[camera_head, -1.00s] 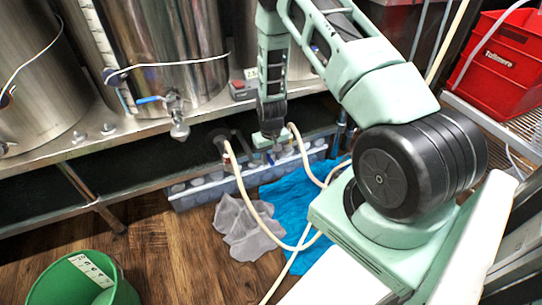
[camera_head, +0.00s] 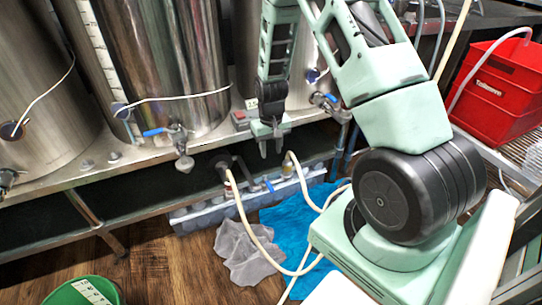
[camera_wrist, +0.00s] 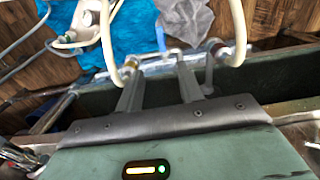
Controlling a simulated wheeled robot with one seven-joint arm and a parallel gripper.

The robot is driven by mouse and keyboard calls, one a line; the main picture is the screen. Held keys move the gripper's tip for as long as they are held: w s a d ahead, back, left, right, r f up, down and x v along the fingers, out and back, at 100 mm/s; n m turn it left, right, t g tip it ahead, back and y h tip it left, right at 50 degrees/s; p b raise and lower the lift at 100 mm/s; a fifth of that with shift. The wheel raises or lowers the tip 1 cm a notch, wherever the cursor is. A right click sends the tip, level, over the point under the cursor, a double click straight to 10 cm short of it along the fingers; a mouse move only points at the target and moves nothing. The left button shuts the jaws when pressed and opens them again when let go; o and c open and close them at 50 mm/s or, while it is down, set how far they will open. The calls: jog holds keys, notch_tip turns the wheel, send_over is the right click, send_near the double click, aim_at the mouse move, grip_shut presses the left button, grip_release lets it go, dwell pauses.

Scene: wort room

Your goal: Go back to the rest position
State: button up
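My gripper (camera_head: 271,147) hangs fingers-down from my arm in front of the steel shelf edge, above the hoses and the blue-handled valve (camera_head: 268,184). In the wrist view my gripper (camera_wrist: 160,90) shows two fingers spread apart with nothing between them. The pipe with hose fittings (camera_wrist: 165,62) lies beyond the fingertips in that view.
Steel tanks (camera_head: 160,70) stand on the shelf behind. Cream hoses (camera_head: 240,205) loop over a grey cloth (camera_head: 245,255) and a blue cloth (camera_head: 292,225). A green bucket (camera_head: 70,292) is at lower left, a red crate (camera_head: 495,95) at right.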

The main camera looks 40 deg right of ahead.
jog(key=shift+r, duration=0.4)
